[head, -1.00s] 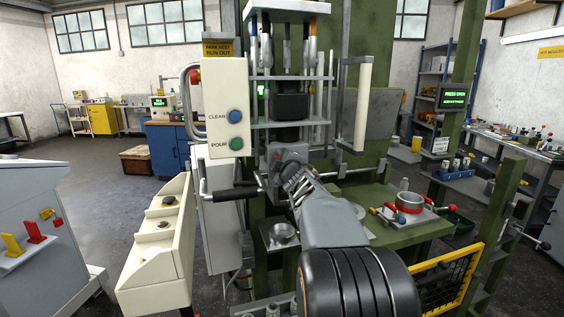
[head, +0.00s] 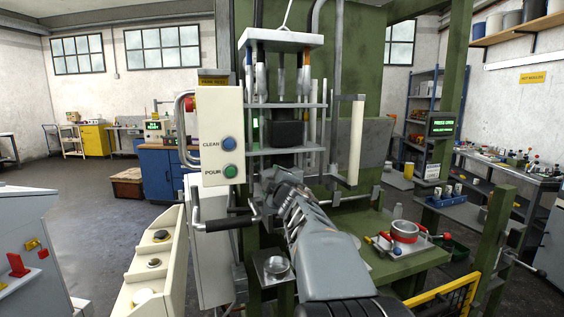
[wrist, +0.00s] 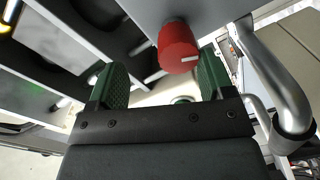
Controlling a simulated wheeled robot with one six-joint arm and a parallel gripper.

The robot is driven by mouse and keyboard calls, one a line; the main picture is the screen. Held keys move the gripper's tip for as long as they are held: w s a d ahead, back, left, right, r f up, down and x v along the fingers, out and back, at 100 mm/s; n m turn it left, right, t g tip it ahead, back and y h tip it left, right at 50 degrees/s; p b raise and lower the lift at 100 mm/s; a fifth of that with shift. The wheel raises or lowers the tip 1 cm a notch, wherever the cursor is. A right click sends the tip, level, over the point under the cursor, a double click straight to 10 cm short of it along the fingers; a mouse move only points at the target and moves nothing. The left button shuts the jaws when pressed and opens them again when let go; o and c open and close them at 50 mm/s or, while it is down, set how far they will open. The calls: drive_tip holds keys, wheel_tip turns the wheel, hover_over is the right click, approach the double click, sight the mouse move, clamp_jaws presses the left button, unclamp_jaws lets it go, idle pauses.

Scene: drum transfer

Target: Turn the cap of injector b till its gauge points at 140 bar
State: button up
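In the wrist view my gripper (wrist: 162,78) is open, with two green ribbed fingers apart and nothing between them. A red round knob (wrist: 178,48) with a white mark shows beyond the fingers, on a grey surface, nearer the right finger. My gripper's tips cannot be made out in the head view, where my arm reaches up to the press (head: 286,40). Several upright rods and tubes, some with blue or orange parts, stand in the press frame. I cannot tell which part is injector b, and no gauge or 140 bar mark can be read.
A cream control box (head: 218,135) with CLEAN and POUR buttons is left of the press. A black-gripped crank handle (head: 226,223) sticks out below it. A small metal cup (head: 277,266) and a red-banded pot (head: 404,231) stand low nearby. Open floor lies at the left.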

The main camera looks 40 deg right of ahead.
drive_tip(key=s+a+r+p, duration=0.4)
drive_tip(key=s+r, duration=0.3)
drive_tip(key=s, duration=0.4)
drive_tip(key=shift+s+a+r, duration=0.25)
drive_tip(key=shift+a+r, duration=0.15)
drive_tip(key=shift+a, duration=0.1)
drive_tip(key=w+d+f+m+p, duration=0.1)
drive_tip(key=w+d+m+p, duration=0.1)
drive_tip(key=w+m+p, duration=0.1)
drive_tip(key=w+d+f+m+p, duration=0.1)
drive_tip(key=w+d+m+p, duration=0.1)
drive_tip(key=w+m, duration=0.3)
drive_tip(key=w+d+f+m+p, duration=0.1)
drive_tip(key=w+d+m+p, duration=0.1)
drive_tip(key=w+m+p, duration=0.2)
drive_tip(key=shift+w+d+f+m, duration=0.1)
drive_tip(key=shift+w+m, duration=0.1)
drive_tip(key=shift+m, duration=0.5)
drive_tip(key=shift+w+m, duration=0.15)
drive_tip(key=shift+m, duration=0.55)
